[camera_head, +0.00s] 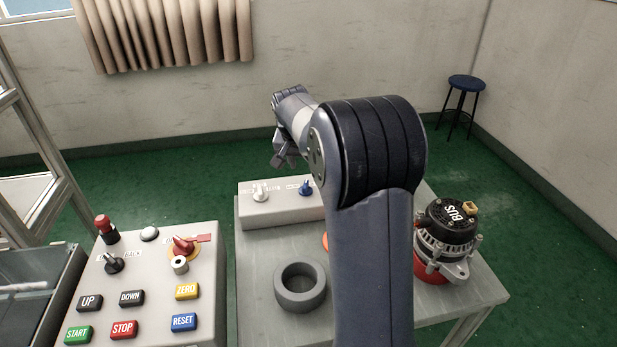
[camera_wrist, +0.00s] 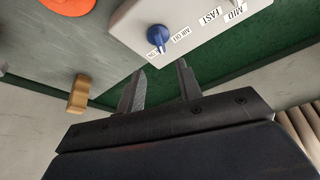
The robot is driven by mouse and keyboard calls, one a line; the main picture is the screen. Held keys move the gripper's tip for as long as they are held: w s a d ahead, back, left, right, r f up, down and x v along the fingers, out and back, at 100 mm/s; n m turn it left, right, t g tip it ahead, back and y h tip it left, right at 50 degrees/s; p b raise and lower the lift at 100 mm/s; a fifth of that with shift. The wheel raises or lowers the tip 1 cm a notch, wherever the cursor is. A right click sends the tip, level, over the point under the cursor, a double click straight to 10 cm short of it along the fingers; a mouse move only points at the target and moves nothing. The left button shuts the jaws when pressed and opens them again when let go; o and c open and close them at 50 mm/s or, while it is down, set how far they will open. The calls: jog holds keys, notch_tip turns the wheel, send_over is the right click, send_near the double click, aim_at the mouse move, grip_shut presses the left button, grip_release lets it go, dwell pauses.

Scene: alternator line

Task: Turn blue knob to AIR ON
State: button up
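The blue knob (camera_head: 306,187) sits on the right part of a light grey box (camera_head: 285,212) at the back of the table. In the wrist view the blue knob (camera_wrist: 157,38) is beyond my fingertips, beside a label reading AIR OFF and another label ending in ON that is partly covered. I cannot tell for sure which label the knob points to. My gripper (camera_head: 284,161) is in the air behind and above the box. In the wrist view my gripper (camera_wrist: 161,68) has its two fingers apart with nothing between them, not touching the knob.
A white knob (camera_head: 260,192) is left of the blue one. On the table (camera_head: 257,290) are a dark ring (camera_head: 300,287) and an alternator (camera_head: 447,238). A button panel (camera_head: 150,270) stands at left. An orange disc (camera_wrist: 68,5) and a brass-coloured piece (camera_wrist: 78,95) show in the wrist view.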

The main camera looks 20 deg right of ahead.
aim_at(305, 184)
jog(key=x, duration=1)
jog(key=shift+f, duration=0.1)
jog(key=shift+c, duration=0.4)
jog(key=shift+a, duration=0.1)
grip_shut()
